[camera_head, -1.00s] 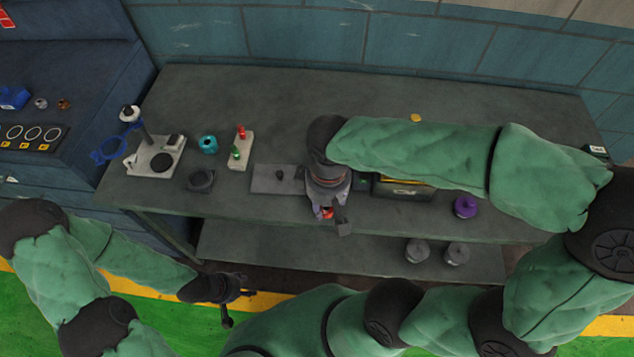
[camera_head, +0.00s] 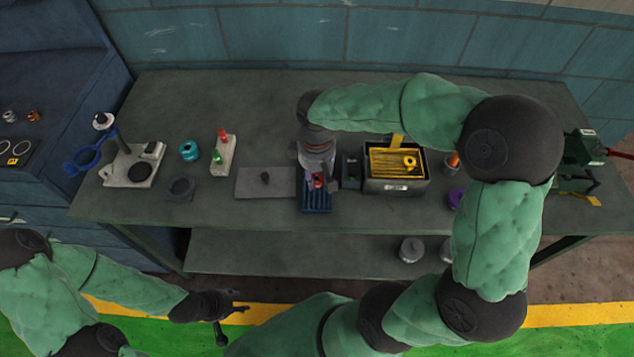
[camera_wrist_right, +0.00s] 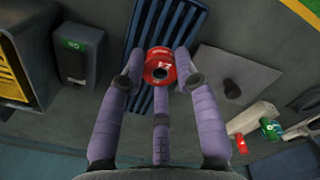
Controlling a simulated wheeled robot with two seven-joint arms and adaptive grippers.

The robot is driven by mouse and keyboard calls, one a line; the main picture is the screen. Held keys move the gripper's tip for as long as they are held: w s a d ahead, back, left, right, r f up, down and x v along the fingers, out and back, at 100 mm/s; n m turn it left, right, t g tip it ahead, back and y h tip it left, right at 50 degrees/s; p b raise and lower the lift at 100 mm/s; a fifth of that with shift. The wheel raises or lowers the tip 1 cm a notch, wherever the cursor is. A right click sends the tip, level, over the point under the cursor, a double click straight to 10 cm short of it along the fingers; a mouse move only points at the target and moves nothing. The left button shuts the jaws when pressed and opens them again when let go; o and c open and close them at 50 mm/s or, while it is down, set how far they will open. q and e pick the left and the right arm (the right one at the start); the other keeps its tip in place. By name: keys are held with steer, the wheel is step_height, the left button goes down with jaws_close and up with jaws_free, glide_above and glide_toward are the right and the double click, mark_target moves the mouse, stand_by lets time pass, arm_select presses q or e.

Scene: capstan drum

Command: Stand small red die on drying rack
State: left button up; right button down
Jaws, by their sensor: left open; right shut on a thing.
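The small red die (camera_wrist_right: 159,66) is a short red ring with a dark hole and pale markings. In the right wrist view it sits between the fingertips of my right gripper (camera_wrist_right: 158,78), which is shut on it. In the head view the die (camera_head: 318,181) shows below my right gripper (camera_head: 318,177). The drying rack (camera_wrist_right: 183,30) is a dark blue ribbed tray, and it also shows in the head view (camera_head: 316,202). The die is over the rack; I cannot tell whether they touch. My left gripper (camera_head: 232,308) is open and empty, in front of the table.
Right of the rack is a dark box with a yellow interior (camera_head: 397,163). Left of it lies a grey plate (camera_head: 264,182) with a dark knob. The table's back is clear.

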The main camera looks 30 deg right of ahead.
mark_target(317, 175)
steer(key=shift+w+d+f, duration=0.15)
steer(key=shift+f, duration=0.15)
steer(key=shift+w+d+f+b, duration=0.15)
steer(key=shift+f+b, duration=0.5)
steer(key=shift+f, duration=1)
steer(key=shift+f, duration=0.2)
steer(key=c, duration=0.9)
jaws_free()
step_height(317, 175, up, 12)
steer(key=p, duration=0.3)
steer(key=shift+r+p, duration=0.2)
steer(key=shift+p, duration=0.15)
